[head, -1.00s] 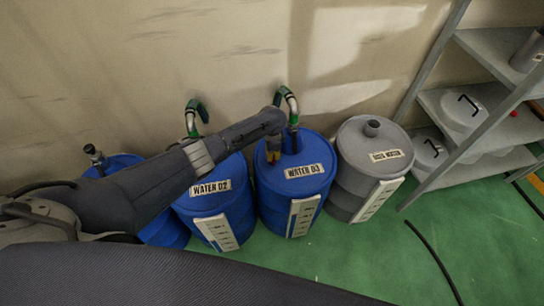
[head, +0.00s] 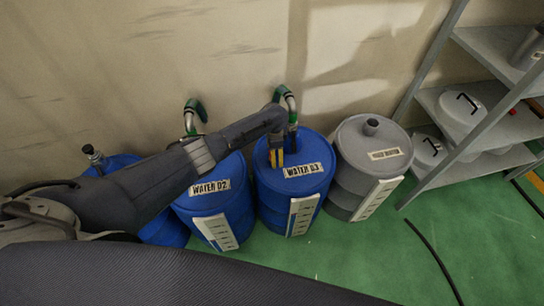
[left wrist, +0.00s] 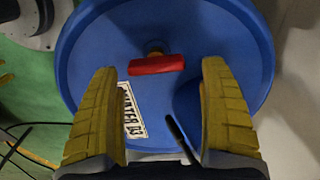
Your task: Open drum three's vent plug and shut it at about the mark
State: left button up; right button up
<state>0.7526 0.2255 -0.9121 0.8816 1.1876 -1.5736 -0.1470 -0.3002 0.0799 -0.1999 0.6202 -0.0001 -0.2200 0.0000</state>
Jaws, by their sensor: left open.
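Drum three (head: 270,205) is the blue drum labelled WATER D3, with a white marked strip (head: 301,216) on its front. In the left wrist view, its blue lid (left wrist: 95,50) fills the middle. The vent plug shows there as a red bar handle (left wrist: 157,64) on a small brass fitting (left wrist: 155,47). My left gripper (head: 276,157) points down over the lid. Its yellow fingers stand apart, one on each side of the red handle in the wrist picture and clear of it, with nothing between them. In the head view the gripper hides the plug. My right gripper is not seen.
Drum WATER D2 (head: 216,207) stands to the left and a grey drum (head: 357,163) to the right. A green-and-metal hose (head: 288,97) rises behind drum three's lid. Grey shelves (head: 480,105) stand at right. A black cable (head: 433,258) lies on the green floor.

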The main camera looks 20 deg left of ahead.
pick_arm(q)
jog(key=shift+s+a+f, duration=0.25)
jog(key=shift+s+a, duration=0.05)
jog(key=shift+a, duration=0.05)
jog(key=shift+r, duration=0.4)
notch_tip(320, 180, up, 11)
jog(key=shift+r, duration=0.15)
jog(key=shift+s, duration=0.1)
dwell(1.8)
